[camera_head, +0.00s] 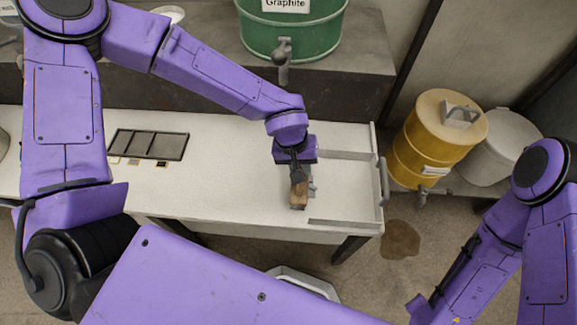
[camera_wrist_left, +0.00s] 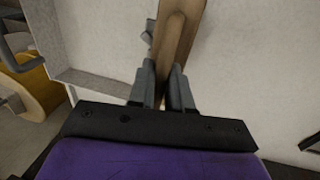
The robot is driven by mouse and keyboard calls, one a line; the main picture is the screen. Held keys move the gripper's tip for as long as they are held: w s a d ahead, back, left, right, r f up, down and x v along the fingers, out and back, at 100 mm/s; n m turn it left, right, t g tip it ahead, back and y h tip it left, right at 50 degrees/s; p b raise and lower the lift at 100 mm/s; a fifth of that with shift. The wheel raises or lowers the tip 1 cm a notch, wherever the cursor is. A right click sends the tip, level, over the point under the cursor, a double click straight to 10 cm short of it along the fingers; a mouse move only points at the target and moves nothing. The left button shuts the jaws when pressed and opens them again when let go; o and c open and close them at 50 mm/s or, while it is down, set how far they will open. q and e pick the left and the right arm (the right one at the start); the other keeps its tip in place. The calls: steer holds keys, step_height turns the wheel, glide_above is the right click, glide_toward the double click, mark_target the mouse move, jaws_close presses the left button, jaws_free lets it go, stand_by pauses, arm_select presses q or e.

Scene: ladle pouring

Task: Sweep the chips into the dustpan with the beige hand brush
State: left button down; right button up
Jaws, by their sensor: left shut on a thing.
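My left gripper (camera_head: 296,168) is shut on the brown wooden brush (camera_head: 299,192), over the right part of the white table. The wrist view shows the brush (camera_wrist_left: 178,35) between both fingers (camera_wrist_left: 163,88); its bristles cannot be made out. The pale dustpan (camera_head: 345,155) lies at the table's right end, its open side toward the brush and its grey handle (camera_head: 383,182) at the right. My right gripper is out of the picture.
A dark tray with compartments (camera_head: 148,157) lies at the table's left. A green barrel (camera_head: 292,35) with a tap stands on a ledge behind. A yellow drum (camera_head: 430,145) and a white bucket (camera_head: 500,150) stand beyond the right end. The table's middle is clear.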

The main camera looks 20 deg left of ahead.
arm_select(q)
steer(key=w+d+r+p, duration=0.2)
steer(key=d+p, duration=0.2)
steer(key=d, duration=0.4)
steer(key=shift+a+r+p, duration=0.15)
steer(key=shift+r+p, duration=0.75)
steer(key=shift+p, duration=0.4)
steer(key=shift+a+r+p, duration=0.2)
steer(key=shift+r+p, duration=0.75)
steer(key=shift+p, duration=0.3)
steer(key=shift+a+r+p, duration=0.15)
steer(key=shift+r+p, duration=0.75)
steer(key=shift+p, duration=0.4)
